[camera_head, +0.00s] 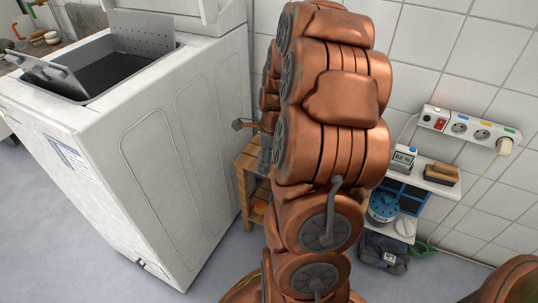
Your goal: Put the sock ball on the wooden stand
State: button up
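A wooden stand (245,163) is on the floor between the white washing machine and my arm. My copper-coloured arm hides its right side. A grey-blue shape (265,157) shows at its top beside my arm; I cannot tell whether it is the sock ball. A round orange-brown thing (259,207) is lower in the stand, partly hidden. I cannot make out my gripper, as my arm blocks the view. A small dark piece (239,124) sticks out left of my arm above the stand; I cannot tell what it is.
The washing machine (165,150) with its lid open fills the left. At the right, a wall shelf (432,176) holds a small display device (403,157) and a brush-like block (441,173). A power strip (470,127) is above, with its cord hanging down. A dark bundle (384,252) lies below.

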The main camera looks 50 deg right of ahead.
jog(key=w+d, duration=0.1)
jog(key=w+d+b, duration=0.1)
jog(key=d, duration=0.1)
jog(key=w+d, duration=0.2)
jog(key=shift+d+f+b, duration=0.2)
jog(key=shift+f+b, duration=0.15)
jog(key=shift+w+d+f, duration=0.1)
jog(key=shift+d+f, duration=0.05)
jog(key=shift+f, duration=0.1)
notch_tip(320, 180, down, 3)
jog(key=shift+f+b, duration=0.1)
jog(key=shift+b, duration=0.9)
jog(key=o, duration=1.2)
jog(key=shift+c, duration=0.2)
